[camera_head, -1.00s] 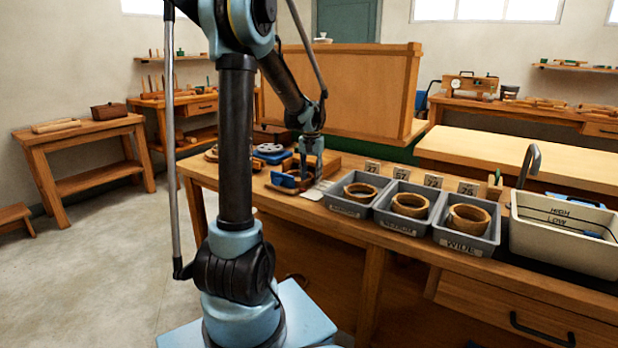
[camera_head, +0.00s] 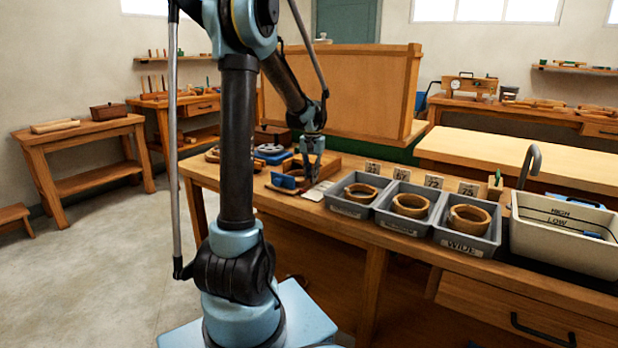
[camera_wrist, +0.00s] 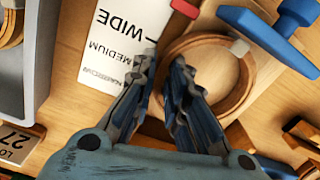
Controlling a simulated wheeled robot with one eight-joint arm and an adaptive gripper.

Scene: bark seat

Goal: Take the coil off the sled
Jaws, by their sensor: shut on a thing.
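The coil (camera_wrist: 246,82) is a pale, round, bark-like ring in the wrist view. My gripper (camera_wrist: 161,68) is shut on its left wall, with one finger inside the ring and the other outside. A small grey block touches the coil's upper right edge. A blue part (camera_wrist: 268,38) with a handle lies beside it on the wood. The sled's outline is hard to tell from the wood around the coil. In the head view my gripper (camera_head: 312,162) is low over the bench's left part, and the coil is mostly hidden there.
A white card (camera_wrist: 122,42) marked wide, medium and narrow lies left of the coil. Grey bins (camera_head: 350,208), (camera_head: 408,228), (camera_head: 466,248) holding rings stand to the right, with number tags behind. A white basin (camera_head: 565,255) and tap are farther right. A wooden panel (camera_head: 350,90) rises behind.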

